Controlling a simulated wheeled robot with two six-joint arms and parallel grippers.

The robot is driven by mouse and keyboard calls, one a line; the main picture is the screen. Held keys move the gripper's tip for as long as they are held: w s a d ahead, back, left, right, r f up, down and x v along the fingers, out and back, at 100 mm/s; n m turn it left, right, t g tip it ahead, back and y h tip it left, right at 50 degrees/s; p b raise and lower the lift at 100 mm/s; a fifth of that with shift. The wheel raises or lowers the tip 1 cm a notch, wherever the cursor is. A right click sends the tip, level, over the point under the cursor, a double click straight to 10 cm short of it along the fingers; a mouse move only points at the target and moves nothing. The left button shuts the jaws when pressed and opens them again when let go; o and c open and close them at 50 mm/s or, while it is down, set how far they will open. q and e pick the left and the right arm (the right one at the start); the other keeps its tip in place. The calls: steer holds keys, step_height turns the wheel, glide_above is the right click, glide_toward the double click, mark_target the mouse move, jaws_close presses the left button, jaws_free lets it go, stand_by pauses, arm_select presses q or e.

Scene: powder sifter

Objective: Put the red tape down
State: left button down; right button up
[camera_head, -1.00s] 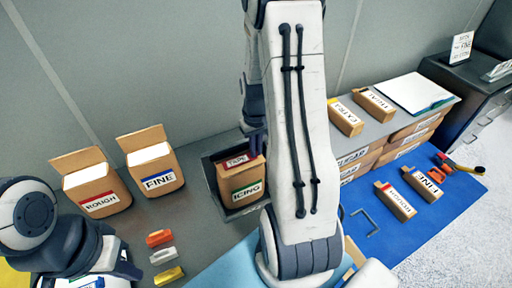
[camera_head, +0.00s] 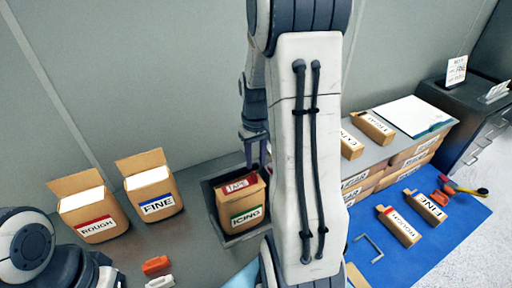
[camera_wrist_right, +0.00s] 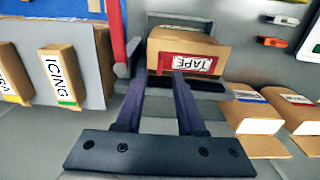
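The red tape (camera_head: 241,184), a red piece with a white TAPE label, is on the upper part of the open cardboard ICING box (camera_head: 246,213). The box stands in a dark grey tray (camera_head: 213,205). In the right wrist view the red tape (camera_wrist_right: 175,63) lies against the box, just beyond my fingertips. My right gripper (camera_head: 252,158) is above and behind the box. In its wrist view the gripper (camera_wrist_right: 157,75) has its two fingers apart with nothing between them. My left arm shows at the lower left; its gripper is out of frame.
Open ROUGH (camera_head: 97,226) and FINE (camera_head: 157,205) boxes stand left of the tray. Coloured pieces, one orange (camera_head: 156,264), lie in front. On the right are stacked cartons (camera_head: 375,180) and a blue mat (camera_head: 440,238) with small boxes. My right arm hides the middle.

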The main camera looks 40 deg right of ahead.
step_height(320, 180, up, 6)
steer(key=s+a+r+n, duration=0.1)
steer(key=s+a+n, duration=0.15)
steer(key=a, duration=0.75)
steer(key=s+a+n, duration=0.1)
steer(key=a+n, duration=0.2)
steer(key=a, duration=0.8)
steer(key=s+a+f+n+y, duration=0.1)
steer(key=s+a+n, duration=0.3)
steer(key=s+a, duration=0.5)
steer(key=s, duration=0.4)
steer(key=shift+a, duration=0.4)
